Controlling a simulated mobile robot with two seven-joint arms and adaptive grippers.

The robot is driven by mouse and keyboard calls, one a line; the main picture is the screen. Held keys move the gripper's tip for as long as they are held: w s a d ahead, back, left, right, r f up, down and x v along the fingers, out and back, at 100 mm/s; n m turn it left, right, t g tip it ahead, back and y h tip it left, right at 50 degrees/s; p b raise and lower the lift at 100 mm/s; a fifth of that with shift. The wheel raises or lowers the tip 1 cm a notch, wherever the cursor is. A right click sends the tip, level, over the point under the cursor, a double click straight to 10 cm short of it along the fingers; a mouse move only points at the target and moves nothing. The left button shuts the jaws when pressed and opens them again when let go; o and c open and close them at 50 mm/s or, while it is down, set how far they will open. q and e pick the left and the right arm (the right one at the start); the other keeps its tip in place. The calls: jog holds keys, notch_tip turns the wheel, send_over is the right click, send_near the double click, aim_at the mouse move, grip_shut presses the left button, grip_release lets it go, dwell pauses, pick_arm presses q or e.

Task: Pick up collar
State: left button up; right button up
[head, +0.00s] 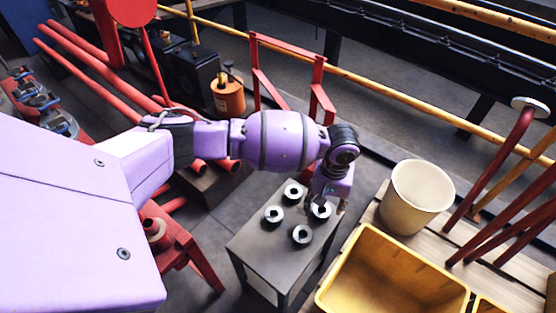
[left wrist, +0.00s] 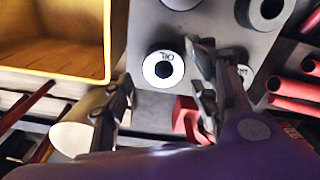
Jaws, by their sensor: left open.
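Several dark collars with pale ring-shaped tops and dark centre holes stand on a small grey table (head: 262,246). In the head view they include a back collar (head: 293,193), a left collar (head: 273,214), a front collar (head: 302,235) and a right collar (head: 320,211). My left gripper (head: 334,206) is over the table's right side, close by the right collar and partly covering it. In the left wrist view my left gripper (left wrist: 160,68) is open, and one collar (left wrist: 163,82) with small lettering shows between its fingertips. Another collar (left wrist: 246,76) is partly hidden behind a finger. My right gripper is not in view.
A yellow bin (head: 338,262) and a cream bucket (head: 420,190) stand on a wooden surface right of the table. Red rods (head: 505,160) rise at the far right. A red frame (head: 256,95) and an orange can (head: 228,96) are behind my arm.

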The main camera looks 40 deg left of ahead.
pick_arm(q)
jog(key=shift+w+f, duration=0.2)
jog(key=shift+f, duration=0.9)
jog(key=shift+d, duration=0.1)
grip_shut()
jog(key=shift+r, duration=0.25)
